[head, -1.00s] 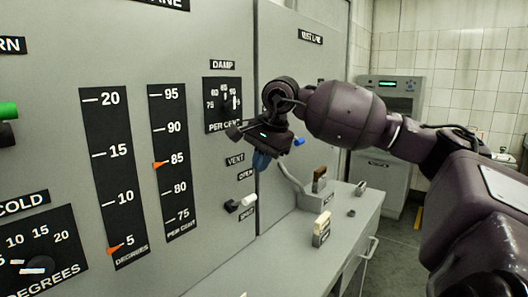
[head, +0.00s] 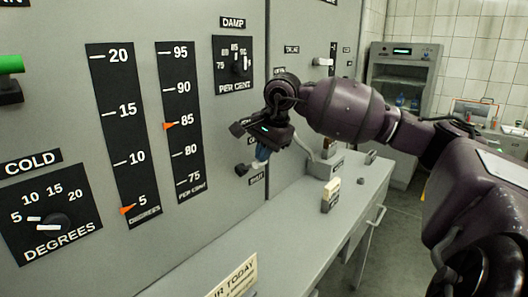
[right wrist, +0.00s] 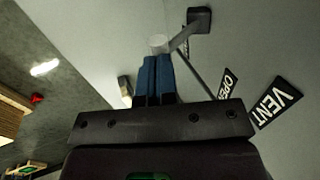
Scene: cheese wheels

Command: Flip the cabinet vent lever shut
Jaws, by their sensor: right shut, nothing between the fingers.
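The vent lever's dark base (head: 242,169) sits on the grey cabinet face between the OPEN label and the SHUT label (head: 257,178) below. In the right wrist view the lever's pale round tip (right wrist: 158,43) and thin arm run to a dark base (right wrist: 200,19). My right gripper (head: 262,153) is shut and empty, its blue fingers hiding the lever tip in the head view. In the right wrist view its fingertips (right wrist: 157,60) are right at the tip; I cannot tell whether they touch. The VENT label (right wrist: 277,101) is beside it. My left gripper is not in view.
A grey ledge (head: 225,250) runs below the panel, with a cream-topped switch block (head: 331,192) on it. The DAMP dial (head: 234,66) is above, and tall scales with orange pointers are left.

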